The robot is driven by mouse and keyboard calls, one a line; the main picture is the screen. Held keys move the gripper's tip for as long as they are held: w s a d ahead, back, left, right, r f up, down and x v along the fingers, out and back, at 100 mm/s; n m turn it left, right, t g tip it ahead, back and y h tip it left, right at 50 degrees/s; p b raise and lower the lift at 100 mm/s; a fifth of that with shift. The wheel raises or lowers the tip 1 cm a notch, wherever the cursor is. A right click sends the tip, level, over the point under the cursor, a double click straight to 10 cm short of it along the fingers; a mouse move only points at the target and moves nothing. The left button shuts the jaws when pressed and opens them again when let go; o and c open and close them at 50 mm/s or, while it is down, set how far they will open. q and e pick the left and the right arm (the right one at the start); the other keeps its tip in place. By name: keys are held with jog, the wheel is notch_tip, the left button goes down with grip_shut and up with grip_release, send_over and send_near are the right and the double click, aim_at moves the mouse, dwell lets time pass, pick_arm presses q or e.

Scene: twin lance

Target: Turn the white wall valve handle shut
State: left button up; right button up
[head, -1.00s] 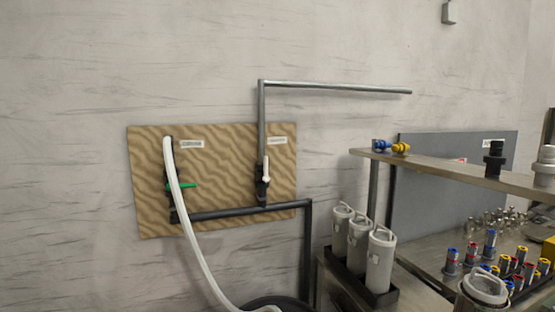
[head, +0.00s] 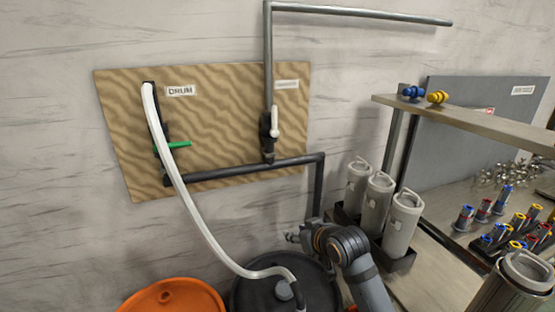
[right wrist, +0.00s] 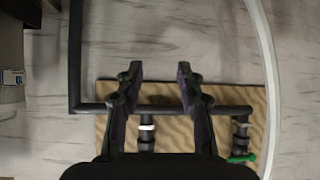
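The white valve handle (head: 275,121) points upward along the vertical grey pipe, on a dark valve body (head: 267,146) at the right of the wood-grained wall board (head: 220,133). In the right wrist view a white piece of that valve (right wrist: 147,127) shows low between the fingers, partly hidden. My right gripper (head: 293,237) is below the board, in front of the black drum and apart from the valve. In the right wrist view its two fingers (right wrist: 158,76) are spread with nothing between them. My left gripper is out of view.
A green handle (head: 174,145) and a white hose (head: 186,196) are at the board's left. The hose runs down to a black drum (head: 250,290) beside an orange drum (head: 172,296). Grey canisters (head: 380,195) and a shelf (head: 470,122) stand right.

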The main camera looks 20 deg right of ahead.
jog(key=w+d+r+t+y, duration=0.15)
jog(key=w+r, duration=0.25)
jog(key=r, duration=0.6)
jog(key=w+r+t, duration=0.3)
jog(key=w+r, duration=0.2)
jog(key=r, duration=0.5)
jog(key=t, duration=0.2)
send_near(276, 112)
jog(key=shift+n+y, duration=0.3)
jog(key=shift+y, duration=0.15)
jog(key=p+x, duration=0.4)
jog(key=x, duration=0.5)
jog(key=shift+w+d+r, duration=0.1)
jog(key=shift+w, duration=0.8)
jog(key=shift+c, duration=0.4)
grip_shut()
